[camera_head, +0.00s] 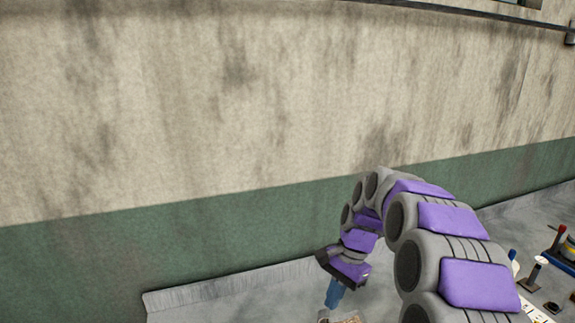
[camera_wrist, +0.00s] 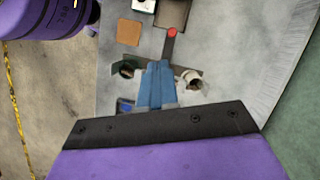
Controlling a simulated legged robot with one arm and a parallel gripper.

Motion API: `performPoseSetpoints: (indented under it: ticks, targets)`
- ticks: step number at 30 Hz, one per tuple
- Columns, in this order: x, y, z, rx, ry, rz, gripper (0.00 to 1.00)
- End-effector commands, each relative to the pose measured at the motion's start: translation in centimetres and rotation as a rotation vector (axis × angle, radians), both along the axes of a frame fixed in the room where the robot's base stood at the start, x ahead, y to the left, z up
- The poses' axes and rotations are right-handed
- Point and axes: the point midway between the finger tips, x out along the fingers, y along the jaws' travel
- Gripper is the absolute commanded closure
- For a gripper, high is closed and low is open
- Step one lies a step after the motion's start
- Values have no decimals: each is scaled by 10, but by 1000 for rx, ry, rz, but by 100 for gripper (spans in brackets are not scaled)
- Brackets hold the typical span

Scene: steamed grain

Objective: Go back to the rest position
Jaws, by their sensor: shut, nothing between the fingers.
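My gripper (camera_head: 335,292) hangs fingers-down at the end of my grey and purple arm, over the grey counter near the bottom of the head view. In the wrist view my gripper (camera_wrist: 155,88) shows as two blue fingers lying close together with nothing between them. Beyond and beside the fingertips are small items on the counter. The fingers hide part of what is below them, and the head view cuts off the area under the gripper.
The grey counter (camera_head: 215,296) runs along a beige and green wall (camera_head: 250,100). Small tools and a white card (camera_head: 535,311) lie at its right. The wrist view shows a brown square (camera_wrist: 129,32), a red-tipped item (camera_wrist: 171,32), and a white cup-like item (camera_wrist: 191,80) beside the fingers.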

Motion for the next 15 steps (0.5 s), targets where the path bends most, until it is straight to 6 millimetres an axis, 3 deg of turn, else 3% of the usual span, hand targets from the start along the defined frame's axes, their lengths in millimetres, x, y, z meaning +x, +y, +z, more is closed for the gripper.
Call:
performPoseSetpoints:
  ticks: [6, 15]
  targets:
    - [-58, 7, 6, -11, -55, 172, 100]
    - [-141, 7, 0, -37, -109, 401, 100]
